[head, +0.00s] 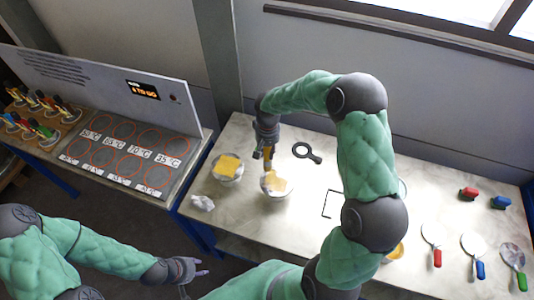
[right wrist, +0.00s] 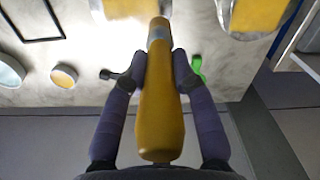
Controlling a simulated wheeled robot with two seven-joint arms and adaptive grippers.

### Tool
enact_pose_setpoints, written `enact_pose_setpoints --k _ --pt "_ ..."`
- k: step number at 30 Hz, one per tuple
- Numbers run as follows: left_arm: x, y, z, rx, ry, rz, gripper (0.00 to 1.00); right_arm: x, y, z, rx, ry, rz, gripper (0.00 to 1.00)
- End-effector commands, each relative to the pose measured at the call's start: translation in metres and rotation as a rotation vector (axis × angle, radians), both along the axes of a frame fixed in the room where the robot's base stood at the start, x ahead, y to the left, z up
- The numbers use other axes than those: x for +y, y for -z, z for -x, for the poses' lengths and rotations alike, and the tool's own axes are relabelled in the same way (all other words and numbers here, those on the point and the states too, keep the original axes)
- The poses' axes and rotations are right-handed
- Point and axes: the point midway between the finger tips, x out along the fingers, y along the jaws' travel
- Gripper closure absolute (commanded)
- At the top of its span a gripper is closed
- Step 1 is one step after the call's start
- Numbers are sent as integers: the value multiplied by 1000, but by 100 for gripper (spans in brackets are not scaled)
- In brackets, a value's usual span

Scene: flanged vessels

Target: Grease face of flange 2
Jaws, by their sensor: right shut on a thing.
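My right gripper (head: 266,152) reaches over the table from above. In the right wrist view its two fingers (right wrist: 159,75) are closed on the yellow handle of a tool (right wrist: 160,110). The tool's tip points at the table, near a round flange face (head: 275,183) with a yellow patch on part of it. A second round face (head: 228,168) to its left also bears a yellow patch. I see no number that tells which is flange 2. I cannot tell whether the tool touches the face. My left gripper (head: 190,269) hangs low in front of the table; its opening is unclear.
A crumpled white cloth (head: 203,203) lies near the left table edge. A black ring wrench (head: 307,152) lies behind. A yellow-filled dish (head: 396,252) stands at front right. Several coloured-handled tools (head: 437,257) and red and blue items lie right.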

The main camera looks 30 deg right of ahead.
Motion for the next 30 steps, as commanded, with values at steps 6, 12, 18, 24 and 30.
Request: enact_pose_setpoints --k 6,12,18,24,30 --pt "0 -13 -1 -1 0 0 60 -1 -22 -2 -1 -2 0 100" --pt "0 -22 -1 -1 0 0 60 -2 -39 -3 -1 -2 0 100" --pt "0 -24 0 -1 0 0 60 -2 -44 -4 0 -3 0 100" --pt "0 -23 0 -1 0 0 60 -2 -43 -4 0 -3 0 100" --pt "0 -23 0 -1 0 0 60 -2 -43 -4 0 -3 0 100"
